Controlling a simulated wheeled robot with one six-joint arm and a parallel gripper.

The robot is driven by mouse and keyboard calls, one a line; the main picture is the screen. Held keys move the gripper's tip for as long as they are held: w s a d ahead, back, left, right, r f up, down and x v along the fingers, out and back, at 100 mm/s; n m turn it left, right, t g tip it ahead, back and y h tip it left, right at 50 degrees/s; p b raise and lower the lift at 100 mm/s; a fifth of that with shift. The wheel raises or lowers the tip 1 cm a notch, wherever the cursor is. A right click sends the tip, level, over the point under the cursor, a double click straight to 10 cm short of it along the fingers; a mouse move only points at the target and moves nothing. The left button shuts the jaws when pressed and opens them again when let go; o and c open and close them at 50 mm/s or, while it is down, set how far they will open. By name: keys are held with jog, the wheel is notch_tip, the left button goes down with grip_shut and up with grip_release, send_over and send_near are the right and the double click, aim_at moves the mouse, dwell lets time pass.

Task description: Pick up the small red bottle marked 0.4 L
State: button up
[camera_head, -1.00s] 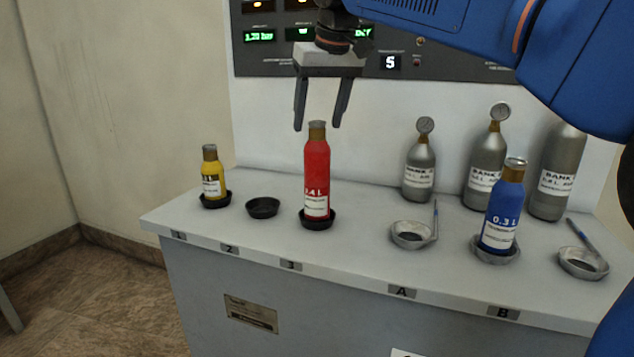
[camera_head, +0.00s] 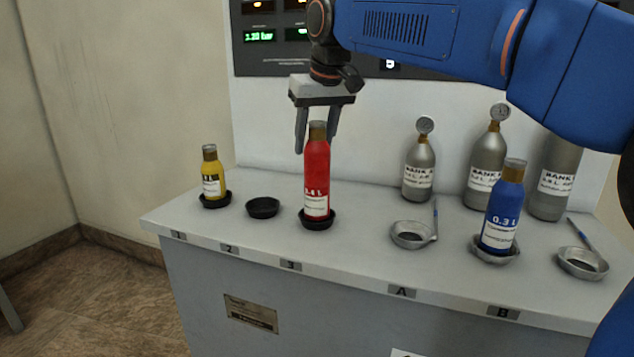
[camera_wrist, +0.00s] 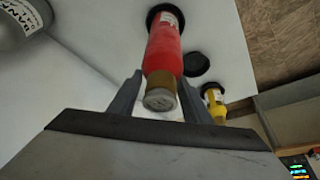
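The red bottle (camera_head: 316,180) marked 0.4 L stands upright in the black holder (camera_head: 317,223) at label 3. It also shows in the wrist view (camera_wrist: 164,50), its brown neck and cap toward the camera. My gripper (camera_head: 317,150) is open at the bottle's top. In the wrist view its fingers (camera_wrist: 160,100) lie one on each side of the neck, with gaps visible.
A yellow bottle (camera_head: 210,172) stands in the holder at 1; the black holder (camera_head: 263,208) at 2 is empty. A blue bottle (camera_head: 502,210) stands at B. Grey cylinders (camera_head: 419,168) stand behind. The metal ring holder (camera_head: 410,236) at A is empty.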

grip_shut()
